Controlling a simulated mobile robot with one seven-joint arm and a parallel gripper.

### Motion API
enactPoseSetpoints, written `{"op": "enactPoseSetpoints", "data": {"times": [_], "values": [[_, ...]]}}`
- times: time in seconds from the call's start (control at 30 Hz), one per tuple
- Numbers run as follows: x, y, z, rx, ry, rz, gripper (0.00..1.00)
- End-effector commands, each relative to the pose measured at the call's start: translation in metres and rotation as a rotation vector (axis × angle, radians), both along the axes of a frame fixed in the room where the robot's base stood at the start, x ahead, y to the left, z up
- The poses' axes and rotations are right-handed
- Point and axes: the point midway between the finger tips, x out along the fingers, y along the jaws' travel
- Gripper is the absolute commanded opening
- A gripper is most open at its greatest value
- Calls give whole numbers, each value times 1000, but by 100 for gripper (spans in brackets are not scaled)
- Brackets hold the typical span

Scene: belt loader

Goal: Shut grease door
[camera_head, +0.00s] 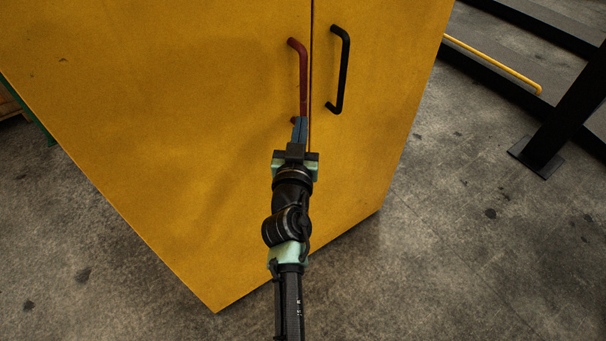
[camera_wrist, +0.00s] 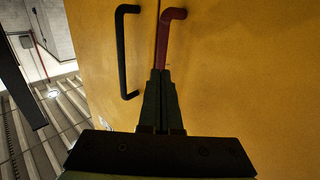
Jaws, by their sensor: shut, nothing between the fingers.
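A yellow cabinet has two doors side by side, split by a narrow dark seam. In the head view the left door (camera_head: 170,110) has a red bar handle (camera_head: 303,70) and the right door (camera_head: 370,130) has a black bar handle (camera_head: 345,70). The views do not settle whether either door stands slightly ajar. My gripper (camera_head: 299,126) is shut and empty, its fingertips at the lower end of the red handle, close to the seam. In the wrist view the fingertips (camera_wrist: 162,74) cover the lower part of the red handle (camera_wrist: 170,35); contact is unclear. The black handle (camera_wrist: 122,50) is left of them.
A dark post (camera_head: 565,115) on a foot plate stands on the floor at right. Behind it are dark rails and a yellow bar (camera_head: 490,62). The concrete floor (camera_head: 450,260) is clear at the right of the cabinet and at lower left.

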Motion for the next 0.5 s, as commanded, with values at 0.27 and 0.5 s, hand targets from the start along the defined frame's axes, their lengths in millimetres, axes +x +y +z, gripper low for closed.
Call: {"op": "enactPoseSetpoints", "data": {"times": [0.27, 0.5], "values": [[-55, -4, -2, 0, 5, -5, 0], [-89, -6, -3, 0, 5, -6, 0]]}}
